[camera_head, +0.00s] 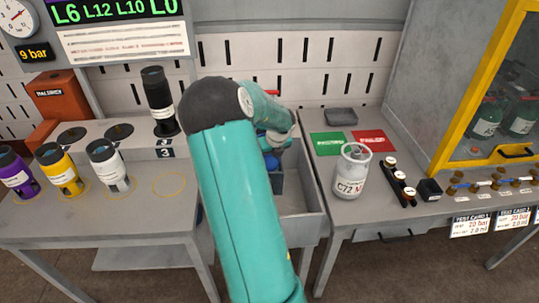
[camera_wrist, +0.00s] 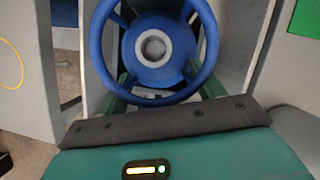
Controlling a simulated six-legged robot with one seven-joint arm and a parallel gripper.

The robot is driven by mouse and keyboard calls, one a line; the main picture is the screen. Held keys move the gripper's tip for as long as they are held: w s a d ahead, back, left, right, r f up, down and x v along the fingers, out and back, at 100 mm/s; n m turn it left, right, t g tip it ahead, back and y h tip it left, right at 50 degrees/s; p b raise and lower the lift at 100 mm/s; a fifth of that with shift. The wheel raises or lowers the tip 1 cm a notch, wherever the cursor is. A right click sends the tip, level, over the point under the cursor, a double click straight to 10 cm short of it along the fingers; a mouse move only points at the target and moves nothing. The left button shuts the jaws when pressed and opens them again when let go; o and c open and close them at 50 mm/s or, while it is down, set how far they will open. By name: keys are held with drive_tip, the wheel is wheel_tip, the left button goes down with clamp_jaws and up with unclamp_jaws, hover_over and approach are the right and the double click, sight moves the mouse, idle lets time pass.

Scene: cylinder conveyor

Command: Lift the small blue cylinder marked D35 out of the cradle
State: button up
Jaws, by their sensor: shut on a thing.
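The blue cylinder (camera_wrist: 165,70) fills the upper middle of the wrist view, seen from above, with a round blue guard ring and a grey valve in its centre. Its D35 mark is not visible. My gripper (camera_wrist: 160,92) is shut on it, with green fingers partly showing on both sides below the ring. In the head view my teal arm covers most of the gripper, and only a little of the blue cylinder (camera_head: 271,161) shows beside it. The grey cradle (camera_head: 305,228) stands between the two tables. I cannot tell whether the cylinder touches its floor.
A white C72 cylinder (camera_head: 351,172) stands on the right table near a green mat (camera_head: 329,143) and a red mat (camera_head: 373,141). Purple (camera_head: 18,174), yellow (camera_head: 58,170), white (camera_head: 108,168) and black (camera_head: 159,102) cylinders stand at left. A yellow-framed cabinet (camera_head: 470,90) is at right.

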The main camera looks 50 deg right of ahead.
wheel_tip(320, 180, up, 12)
drive_tip(key=shift+r, duration=0.2)
idle(1.7)
drive_tip(key=s+a+r, duration=0.2)
drive_tip(key=a+r, duration=0.1)
drive_tip(key=shift+s, duration=0.3)
idle(0.6)
drive_tip(key=shift+s, duration=0.1)
